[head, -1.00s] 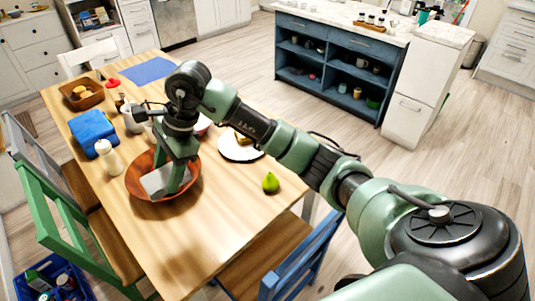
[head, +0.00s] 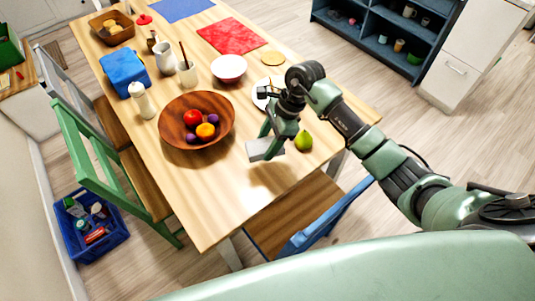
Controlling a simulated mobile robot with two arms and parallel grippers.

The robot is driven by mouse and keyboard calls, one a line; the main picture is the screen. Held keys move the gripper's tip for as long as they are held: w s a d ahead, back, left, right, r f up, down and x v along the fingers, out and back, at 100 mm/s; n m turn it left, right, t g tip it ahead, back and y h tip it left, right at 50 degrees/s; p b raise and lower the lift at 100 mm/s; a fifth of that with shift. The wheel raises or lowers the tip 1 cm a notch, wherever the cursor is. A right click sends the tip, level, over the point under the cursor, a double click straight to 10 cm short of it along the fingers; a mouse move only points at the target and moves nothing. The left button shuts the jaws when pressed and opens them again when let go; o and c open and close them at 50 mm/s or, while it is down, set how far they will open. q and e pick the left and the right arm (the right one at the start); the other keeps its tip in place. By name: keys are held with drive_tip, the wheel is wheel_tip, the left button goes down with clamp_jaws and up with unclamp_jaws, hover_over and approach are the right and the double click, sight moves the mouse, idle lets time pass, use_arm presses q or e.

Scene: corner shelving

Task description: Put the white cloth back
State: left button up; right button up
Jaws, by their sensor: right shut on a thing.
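The white cloth (head: 265,149) looks like a small pale folded block. My right gripper (head: 273,136) is shut on it and holds it just above the wooden table (head: 215,207), near the front right edge. The gripper hides part of the cloth. A green pear (head: 303,141) is close to its right. The wooden bowl (head: 171,142), with fruit in it, is to its left and apart from it. My left gripper is not in view.
A white plate (head: 262,95) lies behind the gripper, partly hidden. A white and red bowl (head: 229,68), white jug (head: 164,57), white bottle (head: 142,99) and blue box (head: 124,72) stand farther back. A blue crate (head: 92,228) is on the floor. The front tabletop is clear.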

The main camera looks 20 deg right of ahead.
sight(270, 143)
wheel_tip(270, 143, down, 3)
drive_tip(key=shift+f, duration=0.1)
wheel_tip(270, 143, down, 4)
drive_tip(key=shift+r+p, duration=0.25)
drive_tip(key=shift+p, duration=0.1)
drive_tip(key=shift+f, duration=0.35)
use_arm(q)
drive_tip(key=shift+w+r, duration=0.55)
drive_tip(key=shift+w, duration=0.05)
use_arm(e)
drive_tip(key=shift+f, duration=0.1)
drive_tip(key=o, duration=1.2)
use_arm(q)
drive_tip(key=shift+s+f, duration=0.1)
